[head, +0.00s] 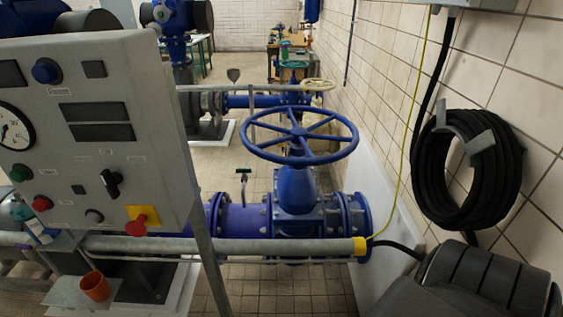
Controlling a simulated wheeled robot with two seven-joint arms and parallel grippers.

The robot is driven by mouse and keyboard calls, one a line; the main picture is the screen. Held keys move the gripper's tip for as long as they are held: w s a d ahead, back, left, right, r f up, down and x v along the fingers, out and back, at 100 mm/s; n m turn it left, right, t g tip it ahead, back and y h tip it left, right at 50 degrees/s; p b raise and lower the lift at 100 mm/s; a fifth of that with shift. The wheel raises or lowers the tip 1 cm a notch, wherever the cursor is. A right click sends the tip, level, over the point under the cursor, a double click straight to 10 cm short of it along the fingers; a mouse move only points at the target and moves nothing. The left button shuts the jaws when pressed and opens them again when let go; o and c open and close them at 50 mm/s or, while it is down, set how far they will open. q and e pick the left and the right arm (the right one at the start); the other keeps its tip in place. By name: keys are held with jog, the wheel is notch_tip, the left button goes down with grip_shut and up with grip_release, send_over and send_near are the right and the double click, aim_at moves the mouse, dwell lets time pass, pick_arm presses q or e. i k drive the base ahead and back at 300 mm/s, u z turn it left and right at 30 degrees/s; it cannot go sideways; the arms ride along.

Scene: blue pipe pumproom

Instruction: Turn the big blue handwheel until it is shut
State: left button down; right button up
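The big blue handwheel (299,132) is near the middle of the head view. It is a spoked ring lying about level on top of a blue valve body (297,190). The valve sits in a thick blue pipe (240,220) behind a grey rail. Nothing touches the wheel. How far the valve is open or shut cannot be told from this view. Neither of my grippers is in view.
A grey control panel (150,180) with a gauge and buttons stands at left. A grey rail (290,245) crosses in front of the valve. A tiled wall with a coiled black hose (505,165) bounds the right. An orange cup (96,287) sits at lower left.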

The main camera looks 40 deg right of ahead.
aim_at(297, 135)
jog(key=u, duration=0.1)
jog(key=k, duration=0.3)
jog(key=z, duration=0.85)
jog(key=i, duration=1.25)
jog(key=z, duration=0.15)
